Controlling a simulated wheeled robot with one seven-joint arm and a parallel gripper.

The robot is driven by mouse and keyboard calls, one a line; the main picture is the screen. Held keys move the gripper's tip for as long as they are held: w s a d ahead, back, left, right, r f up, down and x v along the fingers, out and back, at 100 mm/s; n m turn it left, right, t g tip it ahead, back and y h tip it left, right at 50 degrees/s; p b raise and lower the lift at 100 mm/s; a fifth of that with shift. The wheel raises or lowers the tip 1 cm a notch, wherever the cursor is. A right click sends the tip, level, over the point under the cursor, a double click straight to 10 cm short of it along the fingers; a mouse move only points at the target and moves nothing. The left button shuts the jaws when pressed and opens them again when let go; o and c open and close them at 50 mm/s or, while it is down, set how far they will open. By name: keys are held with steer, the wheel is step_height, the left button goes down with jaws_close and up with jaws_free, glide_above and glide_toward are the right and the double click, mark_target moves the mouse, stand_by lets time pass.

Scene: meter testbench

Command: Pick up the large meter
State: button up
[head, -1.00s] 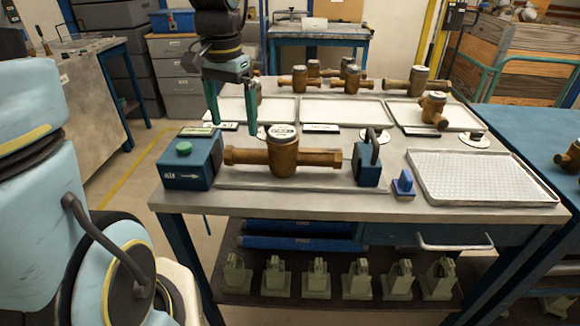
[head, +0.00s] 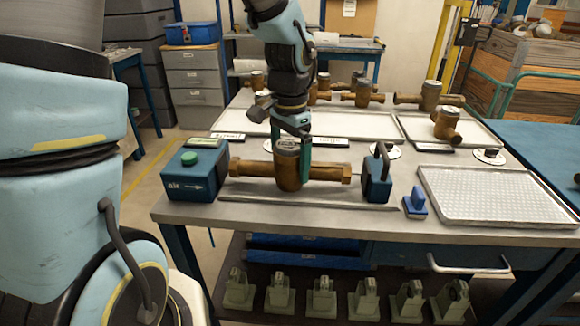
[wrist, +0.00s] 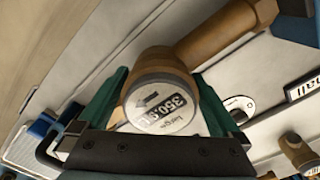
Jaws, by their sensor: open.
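The large meter (head: 288,172) is a bronze body with a pipe stub on each side, lying level on the test bench between two blue end blocks. In the wrist view its round white face (wrist: 163,105) reads "large" and "350.9". My gripper (head: 292,160) is right over the meter, pointing down, with its green fingers open. In the wrist view the fingers stand on either side of the meter's body.
The blue block with a green button (head: 187,158) stands at the left end, and the clamp block with a handle (head: 378,180) at the right. A small blue item (head: 415,200) and a perforated tray (head: 490,212) lie further right. Trays with other bronze meters (head: 430,95) stand behind.

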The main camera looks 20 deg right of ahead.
steer(key=shift+f, duration=0.75)
steer(key=shift+c, duration=0.4)
steer(key=shift+r, duration=0.1)
jaws_close()
